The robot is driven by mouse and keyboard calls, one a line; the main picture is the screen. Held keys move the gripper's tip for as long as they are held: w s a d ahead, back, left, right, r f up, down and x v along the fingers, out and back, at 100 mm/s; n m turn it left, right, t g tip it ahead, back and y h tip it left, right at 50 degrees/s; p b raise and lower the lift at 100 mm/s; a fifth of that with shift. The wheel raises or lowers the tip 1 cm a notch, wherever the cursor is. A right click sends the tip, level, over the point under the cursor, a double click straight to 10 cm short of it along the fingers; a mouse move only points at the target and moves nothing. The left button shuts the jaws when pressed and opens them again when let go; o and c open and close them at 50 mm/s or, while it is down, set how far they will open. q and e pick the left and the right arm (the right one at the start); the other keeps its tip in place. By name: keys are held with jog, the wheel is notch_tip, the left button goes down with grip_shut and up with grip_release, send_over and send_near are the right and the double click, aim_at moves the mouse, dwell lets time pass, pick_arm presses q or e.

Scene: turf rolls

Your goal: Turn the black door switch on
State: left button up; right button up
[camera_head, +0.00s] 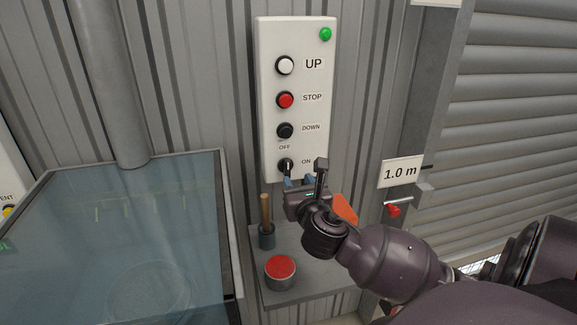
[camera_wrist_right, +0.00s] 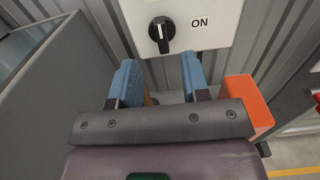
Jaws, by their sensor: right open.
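The black door switch (camera_head: 286,165) is a rotary knob with a white mark, low on the white control panel (camera_head: 268,80). OFF is printed above it and ON to its right. In the right wrist view the knob (camera_wrist_right: 162,35) shows whole, its mark near upright and leaning slightly left, away from ON. My right gripper (camera_head: 299,182) is open, just below the knob in the head view. In the wrist view its two blue fingers (camera_wrist_right: 160,72) are apart and empty, with the knob beyond the gap between their tips, apart from them. My left gripper is not in view.
Above the switch are the white UP (camera_head: 285,65), red STOP (camera_head: 285,100) and black DOWN (camera_head: 285,131) buttons and a green lamp (camera_head: 325,34). Below is a grey shelf (camera_head: 312,285) with a red button (camera_head: 281,267), a wooden-handled tool (camera_head: 266,215) and an orange object (camera_wrist_right: 247,100) beside the gripper.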

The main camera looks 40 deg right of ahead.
aim_at(288, 164)
jog(key=x, duration=0.8)
jog(key=shift+w+d, duration=0.1)
jog(key=shift+w, duration=0.15)
grip_shut()
